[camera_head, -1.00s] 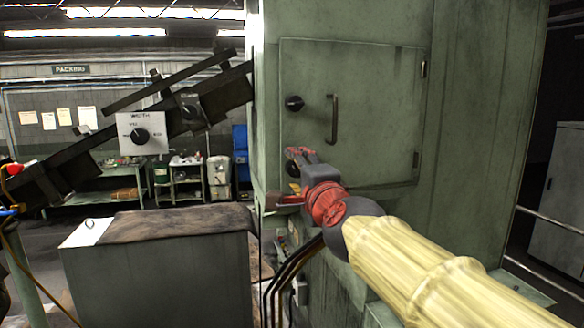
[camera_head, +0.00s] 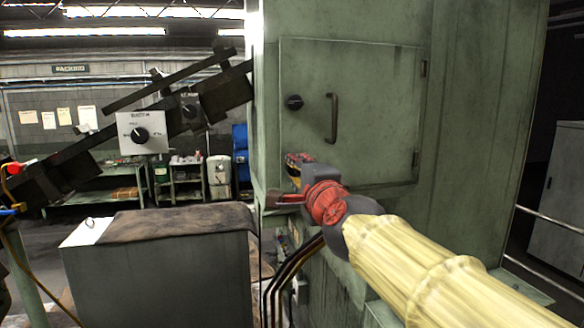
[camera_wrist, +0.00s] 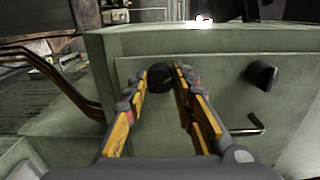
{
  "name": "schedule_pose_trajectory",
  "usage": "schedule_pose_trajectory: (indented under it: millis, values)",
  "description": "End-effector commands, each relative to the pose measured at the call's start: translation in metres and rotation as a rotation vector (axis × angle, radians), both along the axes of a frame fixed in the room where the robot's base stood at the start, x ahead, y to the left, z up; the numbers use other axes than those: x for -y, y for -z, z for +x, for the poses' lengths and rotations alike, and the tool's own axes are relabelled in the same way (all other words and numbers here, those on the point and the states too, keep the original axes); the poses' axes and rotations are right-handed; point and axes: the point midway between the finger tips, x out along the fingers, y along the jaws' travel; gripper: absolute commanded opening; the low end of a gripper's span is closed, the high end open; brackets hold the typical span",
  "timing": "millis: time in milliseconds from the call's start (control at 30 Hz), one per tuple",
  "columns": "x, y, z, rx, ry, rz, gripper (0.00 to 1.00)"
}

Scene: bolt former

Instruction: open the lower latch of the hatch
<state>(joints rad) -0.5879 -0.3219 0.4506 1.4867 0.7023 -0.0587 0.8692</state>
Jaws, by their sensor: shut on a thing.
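The green hatch (camera_head: 375,120) is shut flush in the green machine housing. Its upper latch, a black knob (camera_head: 293,102), sits near the left edge and also shows at the right in the wrist view (camera_wrist: 262,75). The lower latch is a black knob (camera_wrist: 160,77) between my fingertips in the wrist view; in the head view my gripper hides it. My gripper (camera_head: 297,162) is at the hatch's lower left corner. In the wrist view my gripper (camera_wrist: 166,78) is shut on the lower latch, one finger on each side.
A bar handle (camera_head: 333,118) stands out from the hatch right of the upper latch. Hinges (camera_head: 415,165) are on the hatch's right edge. Dark cables (camera_head: 290,270) run below my gripper. A grey cabinet with a brown cover (camera_head: 165,222) stands at the left.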

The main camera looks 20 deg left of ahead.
Motion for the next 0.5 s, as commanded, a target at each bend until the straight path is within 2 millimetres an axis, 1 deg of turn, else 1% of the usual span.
schedule_pose_trajectory:
  millis: [100, 367, 433, 500]
  values:
    - [-0.0001, 0.0002, 0.0001, 0.0, 0.0, 0.0, 0.0]
    - [-0.0001, 0.0003, 0.0001, -0.001, 0.0, 0.001, 0.0]
    - [-0.0001, 0.0008, 0.0001, -0.02, 0.0, 0.033, 0.0]
    - [-0.0002, 0.0018, 0.0002, -0.068, 0.0, 0.112, 0.0]
